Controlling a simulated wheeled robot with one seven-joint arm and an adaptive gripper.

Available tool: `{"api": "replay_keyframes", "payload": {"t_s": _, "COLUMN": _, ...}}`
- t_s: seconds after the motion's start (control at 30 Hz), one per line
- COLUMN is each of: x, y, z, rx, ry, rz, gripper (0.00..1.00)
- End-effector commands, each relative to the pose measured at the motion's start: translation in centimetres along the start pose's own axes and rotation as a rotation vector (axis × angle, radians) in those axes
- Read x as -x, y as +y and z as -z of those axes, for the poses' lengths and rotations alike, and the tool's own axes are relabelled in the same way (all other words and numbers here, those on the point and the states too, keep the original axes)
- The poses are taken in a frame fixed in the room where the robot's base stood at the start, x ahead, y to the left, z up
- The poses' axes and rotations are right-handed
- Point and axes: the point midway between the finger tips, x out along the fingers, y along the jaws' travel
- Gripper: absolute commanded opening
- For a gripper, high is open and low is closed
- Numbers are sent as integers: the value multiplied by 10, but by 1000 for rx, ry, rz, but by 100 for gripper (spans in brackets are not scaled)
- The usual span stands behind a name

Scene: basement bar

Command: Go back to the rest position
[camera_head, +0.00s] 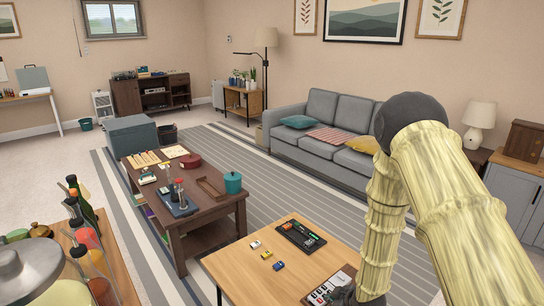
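My arm, in a pale yellow bamboo-like finish with a dark round elbow, fills the right side of the view and bends down toward the near wooden table (240,270). At its lower end a dark part of my gripper (343,296) shows at the bottom edge, beside a tray of small light and dark pieces (325,288). The fingertips are cut off or hidden, so I cannot tell whether it is open or holds anything.
Small white (255,244), yellow (266,254) and blue (278,266) toy cars and a black tray (300,235) are on the near table. A dark coffee table (215,219) stands beyond. Bottles (85,235) crowd the lower left. Striped rug (285,195) is partly clear.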

Motion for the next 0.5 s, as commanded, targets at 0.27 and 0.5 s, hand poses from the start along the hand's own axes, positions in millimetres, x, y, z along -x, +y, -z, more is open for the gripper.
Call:
{"api": "replay_keyframes", "payload": {"t_s": 0.27, "x": 46, "y": -125, "z": -100, "rx": -383, "ry": -236, "rz": 93, "gripper": 0}}
{"api": "replay_keyframes", "payload": {"t_s": 0.5, "x": 114, "y": -220, "z": -171, "rx": -680, "ry": -471, "rz": 114, "gripper": 0}}
